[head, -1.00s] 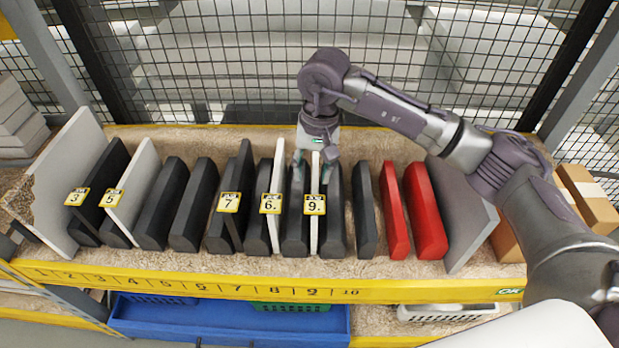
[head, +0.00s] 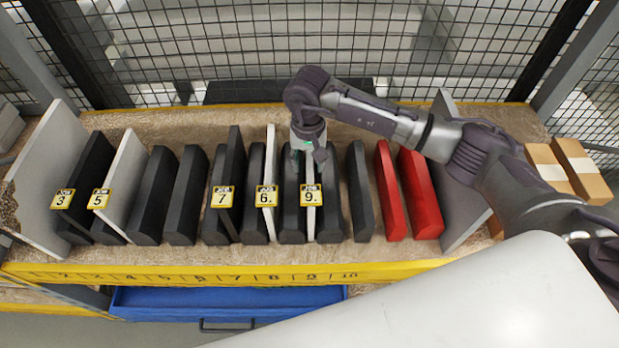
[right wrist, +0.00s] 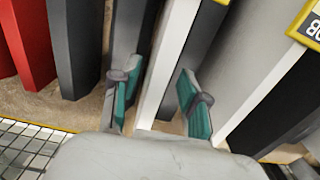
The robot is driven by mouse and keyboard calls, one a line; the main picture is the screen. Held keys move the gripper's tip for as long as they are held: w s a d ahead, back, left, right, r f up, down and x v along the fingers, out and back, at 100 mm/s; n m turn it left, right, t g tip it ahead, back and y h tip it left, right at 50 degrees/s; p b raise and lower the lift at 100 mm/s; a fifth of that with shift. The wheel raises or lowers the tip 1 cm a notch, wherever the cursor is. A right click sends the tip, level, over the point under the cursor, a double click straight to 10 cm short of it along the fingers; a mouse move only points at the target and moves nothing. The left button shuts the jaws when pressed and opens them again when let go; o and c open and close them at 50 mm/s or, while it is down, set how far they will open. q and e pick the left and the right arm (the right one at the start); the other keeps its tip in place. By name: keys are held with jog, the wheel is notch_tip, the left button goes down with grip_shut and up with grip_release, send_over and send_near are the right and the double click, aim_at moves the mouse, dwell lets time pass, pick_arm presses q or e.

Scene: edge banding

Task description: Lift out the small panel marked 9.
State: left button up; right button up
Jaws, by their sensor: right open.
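The small panel marked 9 (head: 311,218) is a thin white board standing upright on the shelf, with a yellow tag on its front edge. Dark blocks stand close on both sides of it. My right gripper (head: 308,158) is over its upper part. In the right wrist view the open fingers (right wrist: 158,98) are on either side of a thin white panel (right wrist: 172,50). I cannot tell whether they touch it. The arm partly hides the panel's top in the head view. My left gripper is not in view.
Panel 6 (head: 270,222) and panel 7 (head: 235,165) stand to the left, among several dark blocks (head: 187,195). Two red blocks (head: 391,195) and a grey divider (head: 465,205) stand to the right. Wire mesh (head: 250,50) closes the back. A blue drawer (head: 170,300) is below.

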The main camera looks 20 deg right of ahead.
jog(key=f+p, duration=0.1)
jog(key=f, duration=0.2)
jog(key=shift+s+f+p, duration=0.25)
jog(key=shift+s+p, duration=0.1)
jog(key=shift+f, duration=0.35)
jog(key=shift+d, duration=0.1)
grip_shut()
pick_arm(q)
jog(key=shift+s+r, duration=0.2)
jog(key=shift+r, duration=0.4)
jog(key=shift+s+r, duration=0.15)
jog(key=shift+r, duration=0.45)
pick_arm(e)
jog(key=shift+w, duration=0.1)
